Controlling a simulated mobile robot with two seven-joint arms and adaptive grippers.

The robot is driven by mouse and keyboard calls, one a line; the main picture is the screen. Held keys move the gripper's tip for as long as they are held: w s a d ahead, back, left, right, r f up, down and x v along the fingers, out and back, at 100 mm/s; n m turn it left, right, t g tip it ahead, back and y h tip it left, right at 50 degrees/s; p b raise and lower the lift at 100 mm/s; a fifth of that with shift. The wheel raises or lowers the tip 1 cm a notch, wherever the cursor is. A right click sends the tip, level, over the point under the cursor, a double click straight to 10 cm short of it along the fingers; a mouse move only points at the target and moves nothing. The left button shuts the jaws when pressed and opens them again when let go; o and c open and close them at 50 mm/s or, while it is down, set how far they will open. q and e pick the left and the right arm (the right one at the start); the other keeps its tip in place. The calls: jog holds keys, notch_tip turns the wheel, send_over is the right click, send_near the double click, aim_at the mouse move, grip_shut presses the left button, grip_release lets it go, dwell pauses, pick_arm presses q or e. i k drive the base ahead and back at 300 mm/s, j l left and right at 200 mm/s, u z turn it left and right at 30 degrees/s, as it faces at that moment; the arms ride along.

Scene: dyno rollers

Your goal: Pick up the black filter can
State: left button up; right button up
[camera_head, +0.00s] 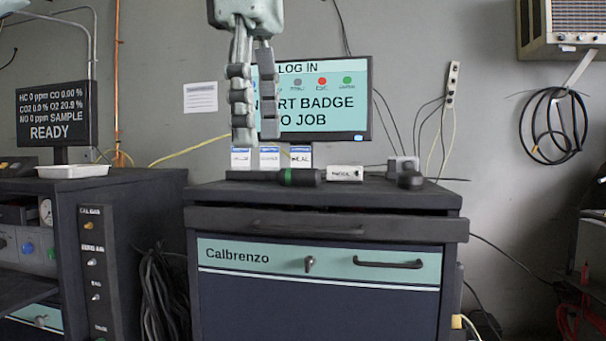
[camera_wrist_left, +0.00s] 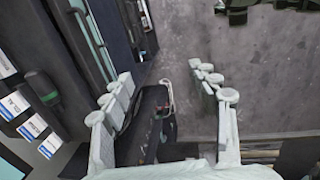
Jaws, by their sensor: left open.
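A dark rounded object (camera_wrist_left: 42,87) shows at the left of the left wrist view, beside white labels. My left gripper (camera_head: 255,138) hangs fingers down above the left part of the cabinet top, apart from the cylinder. In the left wrist view my left gripper (camera_wrist_left: 168,88) is open, with nothing held between its fingers. My right gripper is not in view.
A monitor (camera_head: 335,100) stands behind my fingers. Small white-labelled boxes (camera_head: 301,156), a white block (camera_head: 345,173) and a small black object (camera_head: 410,180) are on the cabinet (camera_head: 320,205) too. A gas analyser bench with a white tray (camera_head: 72,171) stands left. Cables hang on the wall.

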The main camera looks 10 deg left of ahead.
aim_at(300, 177)
jog(key=i, duration=1)
